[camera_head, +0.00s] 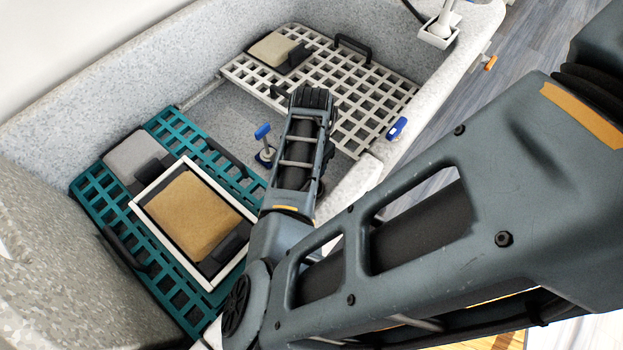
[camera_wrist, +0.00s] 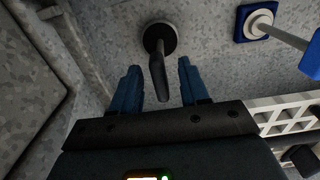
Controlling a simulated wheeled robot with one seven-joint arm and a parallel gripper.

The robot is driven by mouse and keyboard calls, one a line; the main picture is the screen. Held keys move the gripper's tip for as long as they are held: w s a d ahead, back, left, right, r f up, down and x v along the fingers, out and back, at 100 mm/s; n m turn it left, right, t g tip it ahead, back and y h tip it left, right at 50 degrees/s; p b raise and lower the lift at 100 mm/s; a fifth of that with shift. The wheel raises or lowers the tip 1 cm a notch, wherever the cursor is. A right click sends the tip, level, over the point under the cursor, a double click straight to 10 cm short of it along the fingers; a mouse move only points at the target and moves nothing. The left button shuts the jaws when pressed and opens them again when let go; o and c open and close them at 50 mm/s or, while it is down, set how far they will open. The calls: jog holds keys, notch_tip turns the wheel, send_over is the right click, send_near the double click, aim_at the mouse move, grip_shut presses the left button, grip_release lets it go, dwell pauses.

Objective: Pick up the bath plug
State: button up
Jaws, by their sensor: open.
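In the wrist view, what looks like the bath plug is a dark round disc (camera_wrist: 160,38) with a black upright handle (camera_wrist: 160,78), on the speckled grey tub floor. My gripper (camera_wrist: 157,76) is open, with one blue finger on each side of the handle. I see gaps between the handle and both fingers, and nothing is held. In the head view, the plug and my fingertips are hidden behind my arm.
A blue square fitting with a metal post (camera_wrist: 258,24) stands close to the right; its blue handle (camera_head: 262,131) shows in the head view. A teal grate (camera_head: 92,188) with framed pads lies left, a white grate (camera_head: 385,95) behind. Tub walls (camera_head: 110,85) enclose the floor.

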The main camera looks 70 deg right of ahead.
grip_shut()
dwell(0.3)
jog(key=shift+r, duration=0.15)
dwell(0.3)
